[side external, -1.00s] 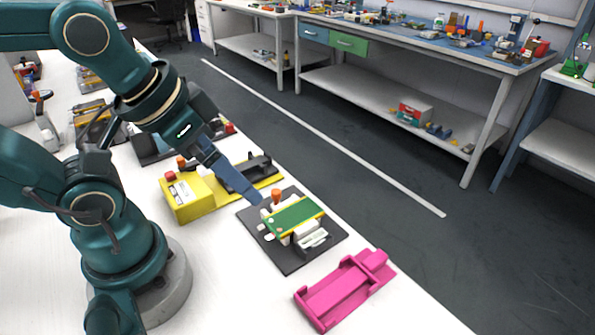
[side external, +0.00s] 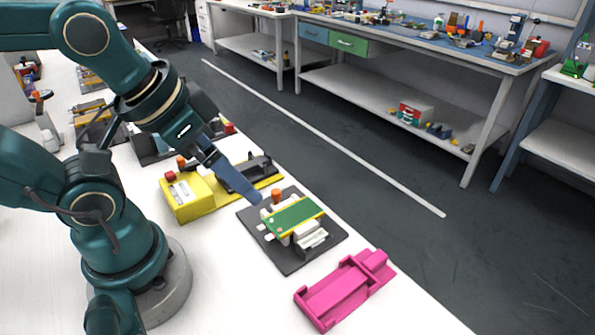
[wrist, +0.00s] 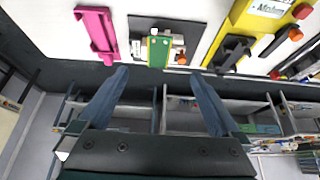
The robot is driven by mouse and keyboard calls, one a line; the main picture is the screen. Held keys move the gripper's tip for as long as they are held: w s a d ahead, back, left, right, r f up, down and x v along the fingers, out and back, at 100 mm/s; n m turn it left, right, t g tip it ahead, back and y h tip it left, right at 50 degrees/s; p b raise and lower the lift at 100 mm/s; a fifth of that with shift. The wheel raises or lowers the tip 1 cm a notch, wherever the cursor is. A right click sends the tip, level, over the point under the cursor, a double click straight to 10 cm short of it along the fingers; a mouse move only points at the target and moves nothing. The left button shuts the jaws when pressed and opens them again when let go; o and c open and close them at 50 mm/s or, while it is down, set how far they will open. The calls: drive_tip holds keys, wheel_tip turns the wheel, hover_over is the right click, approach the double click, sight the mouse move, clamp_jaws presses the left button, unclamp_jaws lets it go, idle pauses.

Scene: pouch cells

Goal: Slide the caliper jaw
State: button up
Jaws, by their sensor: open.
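A dark square base plate (side external: 334,238) carries a white fixture (side external: 311,239) with an orange knob (side external: 276,196). A flat green piece with yellow edges (side external: 293,216) lies across the fixture. I cannot tell which part is the caliper jaw. My gripper (side external: 256,198) is open and empty, with its blue finger tip close to the orange knob in the side view; I cannot tell if they touch. In the wrist view my two fingers (wrist: 158,73) are spread wide, and the green piece (wrist: 158,51) shows beyond the gap between them.
A pink tray-like holder (side external: 340,291) lies to the right of the plate. A yellow block device (side external: 189,197) with a dark part stands to the left. The white table's edge runs close behind these things. Bare table lies in front of the plate.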

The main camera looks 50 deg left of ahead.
drive_tip(key=shift+n, duration=0.3)
drive_tip(key=c, duration=0.7)
drive_tip(key=n+g, duration=0.5)
drive_tip(key=n, duration=1.2)
hover_over(276, 191)
wheel_tip(276, 191, down, 5)
drive_tip(key=shift+w+d+f, duration=0.1)
drive_tip(key=shift+w+f, duration=0.05)
drive_tip(key=shift+c, duration=0.2)
drive_tip(key=shift+f+g, duration=0.3)
drive_tip(key=shift+f, duration=2.75)
